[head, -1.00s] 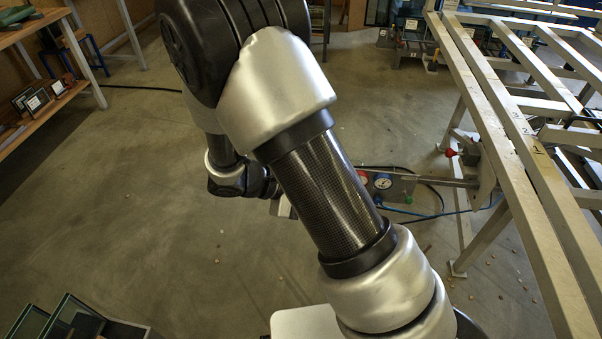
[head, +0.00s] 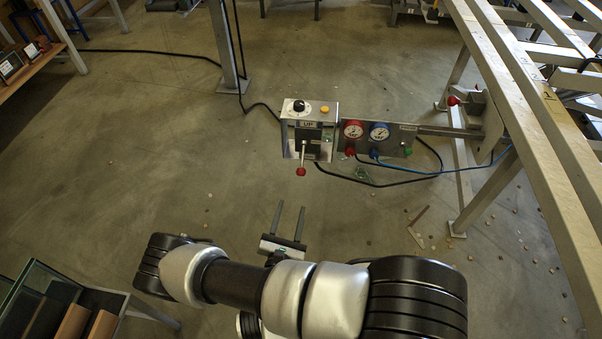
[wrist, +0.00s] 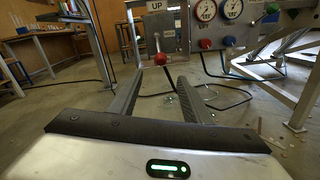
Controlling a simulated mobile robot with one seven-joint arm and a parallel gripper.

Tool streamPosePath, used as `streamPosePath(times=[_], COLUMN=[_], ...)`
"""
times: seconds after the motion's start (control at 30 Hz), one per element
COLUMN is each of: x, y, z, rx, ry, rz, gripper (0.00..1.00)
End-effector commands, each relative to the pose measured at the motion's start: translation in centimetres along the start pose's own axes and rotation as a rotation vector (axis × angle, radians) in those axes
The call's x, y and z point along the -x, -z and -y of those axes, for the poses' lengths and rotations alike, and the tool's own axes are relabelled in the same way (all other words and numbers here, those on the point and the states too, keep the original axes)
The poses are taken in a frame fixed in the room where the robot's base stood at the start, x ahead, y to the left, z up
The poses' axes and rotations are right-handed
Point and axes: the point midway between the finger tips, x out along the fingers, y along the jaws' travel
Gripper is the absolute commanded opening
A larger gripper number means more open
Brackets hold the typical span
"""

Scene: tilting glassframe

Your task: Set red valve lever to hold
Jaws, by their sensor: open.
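The red valve lever (head: 301,170) has a metal rod with a red ball at its end. It hangs from the front of a metal control box (head: 311,112) marked "UP". In the wrist view the red ball (wrist: 160,59) appears just beyond the fingertips, near the gap between them. My gripper (head: 288,207) is open and empty, its two fingers pointing at the lever, apart from it. The fingers also show in the wrist view (wrist: 157,82).
A gauge panel (head: 374,138) with a red and a blue gauge adjoins the box on the right. The metal frame table (head: 545,130) stands at right. A post (head: 228,45) rises behind. Cables lie on the floor. A glass rack (head: 50,300) is at the lower left.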

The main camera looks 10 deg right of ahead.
Motion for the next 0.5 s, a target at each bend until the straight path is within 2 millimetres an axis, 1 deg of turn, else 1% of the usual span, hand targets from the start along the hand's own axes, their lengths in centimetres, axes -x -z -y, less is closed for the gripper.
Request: streamPosePath(times=[0.5], x=[-11.1], y=[0.1], z=[0.2], rx=[-0.002], ry=[0.006], rz=[0.004], gripper=[0.44])
